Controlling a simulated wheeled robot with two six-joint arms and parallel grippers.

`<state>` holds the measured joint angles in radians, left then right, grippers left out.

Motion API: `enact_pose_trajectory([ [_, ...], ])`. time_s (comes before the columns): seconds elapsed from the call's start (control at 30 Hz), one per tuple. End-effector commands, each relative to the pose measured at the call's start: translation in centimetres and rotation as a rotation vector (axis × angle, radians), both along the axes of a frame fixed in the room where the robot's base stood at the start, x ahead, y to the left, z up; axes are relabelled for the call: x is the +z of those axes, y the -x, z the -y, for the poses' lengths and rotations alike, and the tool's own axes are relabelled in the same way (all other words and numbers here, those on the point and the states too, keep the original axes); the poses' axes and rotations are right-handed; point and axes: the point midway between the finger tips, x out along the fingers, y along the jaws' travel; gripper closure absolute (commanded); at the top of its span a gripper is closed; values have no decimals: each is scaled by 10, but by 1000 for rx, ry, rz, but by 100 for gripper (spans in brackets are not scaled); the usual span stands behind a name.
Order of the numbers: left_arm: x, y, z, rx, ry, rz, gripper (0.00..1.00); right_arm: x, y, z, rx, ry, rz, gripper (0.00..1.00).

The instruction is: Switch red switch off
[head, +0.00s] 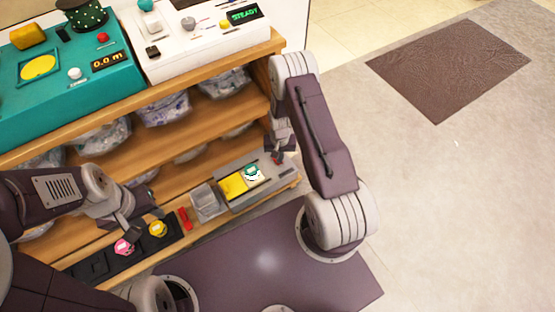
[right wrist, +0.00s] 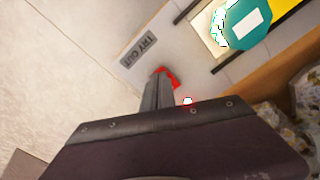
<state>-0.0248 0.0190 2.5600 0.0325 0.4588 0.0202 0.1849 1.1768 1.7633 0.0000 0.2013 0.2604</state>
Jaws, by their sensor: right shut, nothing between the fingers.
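The red switch (right wrist: 174,77) is on a light grey panel (right wrist: 198,72) in the right wrist view. The tips of my right gripper (right wrist: 158,78) are shut with nothing between them, right beside the switch and covering part of it. I cannot tell whether they touch it. A small red-rimmed white light (right wrist: 187,102) shows on the panel near the fingers. In the head view my right gripper (head: 277,158) reaches down to the right part of the grey panel. My left gripper (head: 142,219) is open and empty above a black tray (head: 95,268).
Pink (head: 124,247) and yellow (head: 157,228) pieces, a grey bin (head: 208,202) and a red item (head: 185,218) stand left. Teal (head: 110,80) and white (head: 190,55) consoles top the wooden shelf.

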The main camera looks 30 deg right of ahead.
Motion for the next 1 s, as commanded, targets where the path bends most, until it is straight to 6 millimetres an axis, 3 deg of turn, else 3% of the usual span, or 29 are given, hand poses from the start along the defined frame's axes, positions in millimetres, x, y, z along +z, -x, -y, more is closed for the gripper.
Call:
enact_pose_trajectory([
  [0.63,-4,0,0,0,0,0,64,-7,0,0,0,0,0,100],
  [1.0,30,0,0,0,0,0,64,28,0,0,0,0,0,100],
])
